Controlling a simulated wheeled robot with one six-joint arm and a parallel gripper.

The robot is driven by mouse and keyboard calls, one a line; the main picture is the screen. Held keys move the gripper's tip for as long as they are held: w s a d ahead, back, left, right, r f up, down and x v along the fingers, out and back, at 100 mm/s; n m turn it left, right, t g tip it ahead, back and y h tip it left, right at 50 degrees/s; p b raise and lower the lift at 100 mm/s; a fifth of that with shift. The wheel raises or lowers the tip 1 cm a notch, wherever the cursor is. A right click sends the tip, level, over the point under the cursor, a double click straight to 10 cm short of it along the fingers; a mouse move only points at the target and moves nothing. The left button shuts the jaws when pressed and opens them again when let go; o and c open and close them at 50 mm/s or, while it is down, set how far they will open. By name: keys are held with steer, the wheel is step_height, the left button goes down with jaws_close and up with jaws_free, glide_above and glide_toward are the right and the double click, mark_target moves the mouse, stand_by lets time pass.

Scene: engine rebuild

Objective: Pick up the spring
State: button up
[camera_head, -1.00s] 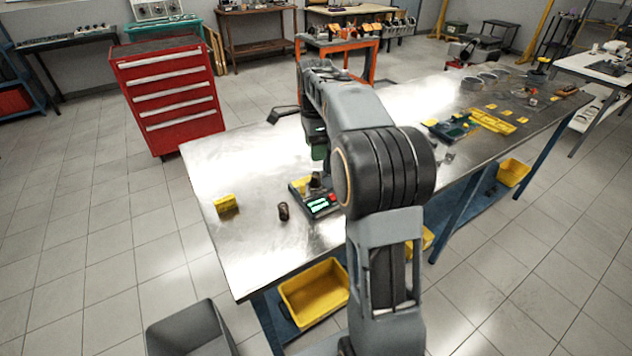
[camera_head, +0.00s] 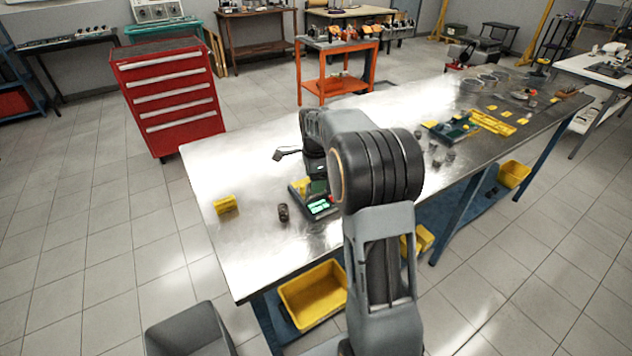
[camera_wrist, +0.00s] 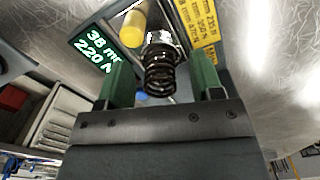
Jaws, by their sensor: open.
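In the head view my gripper (camera_head: 318,187) is low over the tester (camera_head: 319,208), and my arm hides most of that spot, including the spring. Another small dark coil-like part (camera_head: 283,212) stands on the bench left of the tester.
A yellow block (camera_head: 226,205) sits near the bench's left edge. A yellow cylinder (camera_wrist: 132,30) and a yellow label plate (camera_wrist: 199,22) are close to the spring. Several small dark parts (camera_head: 437,160) stand right of my arm. The bench (camera_head: 250,245) is clear at its front left.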

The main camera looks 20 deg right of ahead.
steer(key=c, duration=1)
